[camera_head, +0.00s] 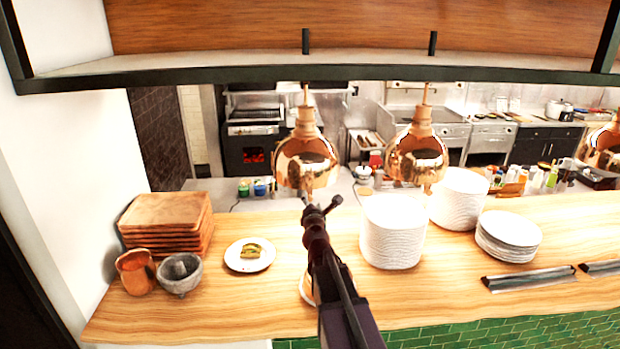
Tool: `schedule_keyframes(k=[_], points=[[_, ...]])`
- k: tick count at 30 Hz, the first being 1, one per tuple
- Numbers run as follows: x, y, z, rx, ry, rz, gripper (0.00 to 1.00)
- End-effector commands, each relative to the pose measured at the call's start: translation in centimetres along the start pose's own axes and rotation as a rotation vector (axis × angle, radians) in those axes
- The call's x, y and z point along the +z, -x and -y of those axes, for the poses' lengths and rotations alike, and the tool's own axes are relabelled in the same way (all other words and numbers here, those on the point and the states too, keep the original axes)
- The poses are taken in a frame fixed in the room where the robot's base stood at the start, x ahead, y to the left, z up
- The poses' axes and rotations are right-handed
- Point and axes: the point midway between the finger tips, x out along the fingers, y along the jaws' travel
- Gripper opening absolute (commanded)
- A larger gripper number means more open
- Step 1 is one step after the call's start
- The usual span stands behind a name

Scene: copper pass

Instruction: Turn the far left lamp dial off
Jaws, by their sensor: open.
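The far left copper lamp (305,160) hangs from a thin rod over the wooden counter (220,318). A second copper lamp (416,158) hangs to its right, and a third (603,150) is cut by the right edge. I cannot make out a dial on the far left lamp. My gripper (320,205) is open, its two fingers spread apart with nothing seen between them. It points away from me over the counter, just below the far left lamp in the picture. Whether it touches anything there, I cannot tell.
Stacked wooden boards (165,222), a clay pot (135,272) and a stone mortar (180,274) stand left. A plate with food (249,255) lies near my arm. White plate stacks (392,232) stand right. A dark-edged shelf (200,77) runs above.

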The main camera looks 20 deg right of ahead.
Motion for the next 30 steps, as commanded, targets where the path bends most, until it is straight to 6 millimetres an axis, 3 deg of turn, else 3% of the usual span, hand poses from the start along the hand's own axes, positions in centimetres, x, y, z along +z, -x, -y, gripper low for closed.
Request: schedule_keyframes(k=[16, 30], points=[[0.0, -1.0, 0.1, -0.002, -0.003, 0.001, 0.73], [0.0, -7.3, 0.1, -0.002, -0.004, 0.002, 0.73]])
